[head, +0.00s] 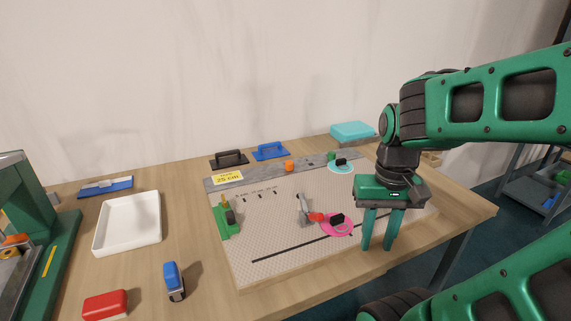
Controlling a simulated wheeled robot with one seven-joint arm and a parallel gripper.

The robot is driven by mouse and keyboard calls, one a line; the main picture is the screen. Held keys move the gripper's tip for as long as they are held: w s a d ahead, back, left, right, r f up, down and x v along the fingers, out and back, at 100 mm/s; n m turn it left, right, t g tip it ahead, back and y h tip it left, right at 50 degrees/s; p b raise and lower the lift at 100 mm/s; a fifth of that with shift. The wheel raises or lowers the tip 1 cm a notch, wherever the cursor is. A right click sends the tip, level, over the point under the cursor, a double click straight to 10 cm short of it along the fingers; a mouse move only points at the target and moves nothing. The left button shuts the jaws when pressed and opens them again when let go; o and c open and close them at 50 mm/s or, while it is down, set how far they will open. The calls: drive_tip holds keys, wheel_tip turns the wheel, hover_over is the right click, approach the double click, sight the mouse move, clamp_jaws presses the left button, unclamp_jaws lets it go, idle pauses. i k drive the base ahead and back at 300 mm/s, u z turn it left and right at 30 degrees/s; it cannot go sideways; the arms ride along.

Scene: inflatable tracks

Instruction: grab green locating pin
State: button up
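A small green peg (331,156), which looks like the green locating pin, stands on the grey strip at the back of the board, just behind a pale teal disc (341,166). It is small in the view and its lower part is hard to make out. My gripper (377,247) points down over the right front part of the board, to the right of and nearer than the green peg. Its two green fingers are apart with nothing visible between them. Whether the fingertips touch the board cannot be told.
The perforated board (285,225) holds a green clamp (227,217), a grey lever tool (304,209), a pink disc (337,224) and an orange peg (289,166). A white tray (128,222), red block (105,305) and blue-topped tool (175,281) are left. A teal box (352,131) stands behind.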

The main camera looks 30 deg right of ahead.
sight(331, 155)
drive_tip(key=u, duration=1.15)
drive_tip(key=k, duration=1.6)
drive_tip(key=z, duration=1.35)
drive_tip(key=i, duration=1.35)
